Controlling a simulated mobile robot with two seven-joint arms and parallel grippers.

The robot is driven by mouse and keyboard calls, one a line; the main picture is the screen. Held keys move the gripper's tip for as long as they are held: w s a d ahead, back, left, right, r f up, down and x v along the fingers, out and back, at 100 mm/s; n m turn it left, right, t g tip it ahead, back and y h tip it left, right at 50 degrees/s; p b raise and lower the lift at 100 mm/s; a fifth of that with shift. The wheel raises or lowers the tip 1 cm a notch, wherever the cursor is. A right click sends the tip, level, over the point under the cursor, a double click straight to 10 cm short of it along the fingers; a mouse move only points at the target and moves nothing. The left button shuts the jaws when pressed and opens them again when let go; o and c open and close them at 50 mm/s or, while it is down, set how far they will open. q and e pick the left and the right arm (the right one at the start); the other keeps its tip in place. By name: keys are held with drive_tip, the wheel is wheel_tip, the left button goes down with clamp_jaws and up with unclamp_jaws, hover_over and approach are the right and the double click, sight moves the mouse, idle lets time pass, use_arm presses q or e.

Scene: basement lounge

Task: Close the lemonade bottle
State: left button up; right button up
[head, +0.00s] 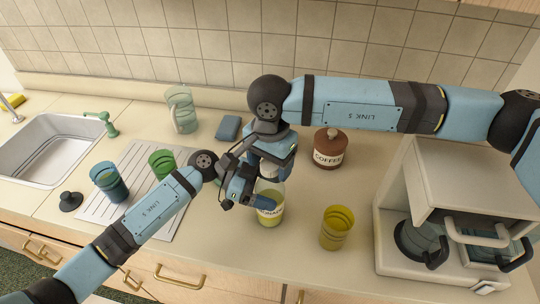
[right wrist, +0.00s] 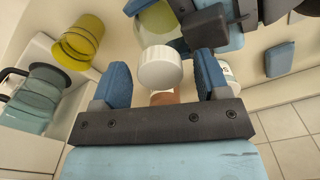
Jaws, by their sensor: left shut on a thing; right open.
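The lemonade bottle (head: 270,213) is clear with yellow-green liquid and a partly hidden label. It stands upright on the counter in the head view. My left gripper (head: 256,203) is shut on its side. In the right wrist view the bottle (right wrist: 157,28) shows with a white ridged cap (right wrist: 160,68) at its top; I cannot tell whether the cap is fully seated. My right gripper (right wrist: 160,85) is open, its blue fingers to either side of the cap with gaps. In the head view my right gripper (head: 268,160) is above the bottle and hides its top.
A yellow cup (head: 337,228) stands right of the bottle, and a brown coffee jar (head: 330,148) behind it. A white coffee machine (head: 452,170) is at the right. Green (head: 162,163) and blue (head: 110,182) cups stand on the drainboard (head: 150,205). A blue cloth (head: 228,128) lies behind.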

drive_tip(key=c, duration=1)
drive_tip(key=m, duration=0.3)
drive_tip(key=shift+m, duration=0.3)
drive_tip(key=m, duration=0.5)
drive_tip(key=o, duration=1)
drive_tip(key=shift+r, duration=2.25)
